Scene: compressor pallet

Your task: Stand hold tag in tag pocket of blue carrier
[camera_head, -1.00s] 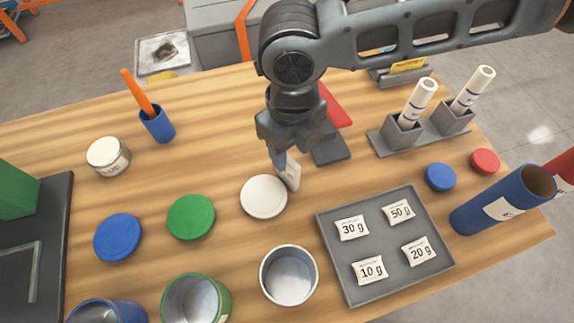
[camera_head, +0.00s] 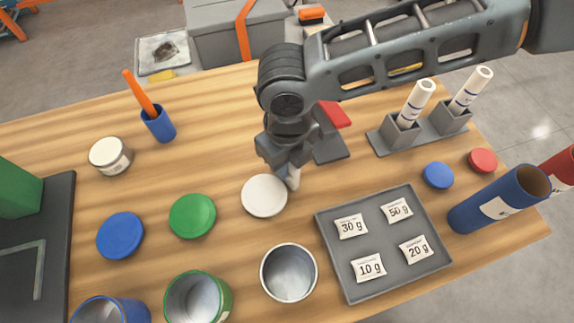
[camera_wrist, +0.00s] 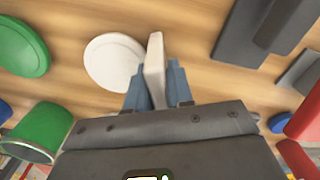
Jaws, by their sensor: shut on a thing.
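My gripper (camera_head: 287,170) is shut on a thin white tag (camera_head: 293,179), just right of the white round lid (camera_head: 264,196). In the wrist view the pale tag (camera_wrist: 154,60) sits between my blue fingertips (camera_wrist: 154,84) and sticks out beyond them. Whether its lower edge touches the table cannot be told. The blue carrier (camera_head: 490,204) is a blue open tube leaning at the right side of the table, with a white label patch (camera_head: 497,208) on its side. Its tag pocket cannot be made out clearly.
A grey tray (camera_head: 333,258) with several labelled packets lies between my gripper and the blue carrier. A red tube (camera_head: 562,170) is behind the carrier. Grey holders (camera_head: 398,136) with white tubes stand at the back right. Cans and lids fill the front left.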

